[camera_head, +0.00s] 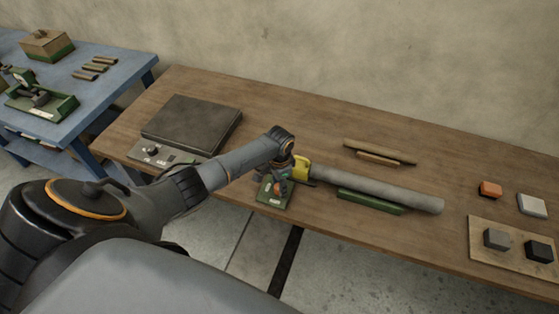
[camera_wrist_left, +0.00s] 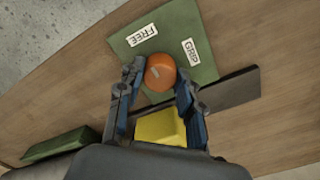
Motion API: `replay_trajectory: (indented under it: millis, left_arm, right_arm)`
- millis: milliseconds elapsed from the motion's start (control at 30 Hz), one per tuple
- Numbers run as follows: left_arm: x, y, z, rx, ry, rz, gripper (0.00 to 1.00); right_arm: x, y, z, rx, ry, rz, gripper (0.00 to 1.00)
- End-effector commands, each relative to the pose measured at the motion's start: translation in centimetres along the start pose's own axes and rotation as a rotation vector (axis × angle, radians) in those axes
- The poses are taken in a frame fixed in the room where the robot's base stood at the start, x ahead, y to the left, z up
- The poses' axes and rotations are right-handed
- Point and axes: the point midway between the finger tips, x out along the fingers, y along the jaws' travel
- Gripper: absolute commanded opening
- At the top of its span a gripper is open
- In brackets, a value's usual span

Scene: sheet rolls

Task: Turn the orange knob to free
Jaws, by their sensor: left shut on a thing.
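The orange knob (camera_wrist_left: 161,72) sits on a green plate (camera_wrist_left: 192,38) with two white labels, FREE (camera_wrist_left: 142,35) and GRIP (camera_wrist_left: 191,51). My left gripper (camera_wrist_left: 155,76) is shut on the knob, with one finger on each side of it. In the head view my left gripper (camera_head: 279,184) is over the green plate (camera_head: 273,197) at the table's front edge, and the knob shows only in part there. A yellow block (camera_wrist_left: 159,127) lies close under the gripper in the wrist view. The knob's pointing direction is not clear. My right gripper is not in view.
A long grey roll (camera_head: 380,188) extends right from the yellow part (camera_head: 301,167), above a green support (camera_head: 370,201). A dark flat plate device (camera_head: 192,124) stands left. Wooden sticks (camera_head: 378,152) lie behind the roll. Small blocks and a board (camera_head: 485,257) are at right.

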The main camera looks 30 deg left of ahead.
Motion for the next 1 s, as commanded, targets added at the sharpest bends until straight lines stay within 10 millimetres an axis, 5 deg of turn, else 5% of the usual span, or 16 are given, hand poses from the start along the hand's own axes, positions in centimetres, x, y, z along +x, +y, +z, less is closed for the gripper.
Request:
replay_trajectory:
  millis: [333,367,467,800,1000]
  left_arm:
    - [0.0,0.0,0.0,-0.004,0.000,0.001,0.04]
    - [0.0,0.0,0.0,-0.004,0.000,0.001,0.42]
    - [0.0,0.0,0.0,-0.004,0.000,0.001,0.59]
    - [-0.2,0.0,0.0,-0.002,0.001,0.001,0.59]
    - [-2.5,-0.1,-0.1,-0.001,0.004,-0.001,0.59]
  right_arm:
    - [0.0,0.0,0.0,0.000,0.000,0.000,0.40]
    - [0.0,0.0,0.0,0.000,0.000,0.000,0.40]
    - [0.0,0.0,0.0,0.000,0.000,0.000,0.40]
    - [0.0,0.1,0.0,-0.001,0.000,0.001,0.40]
    - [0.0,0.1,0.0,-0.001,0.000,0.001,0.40]
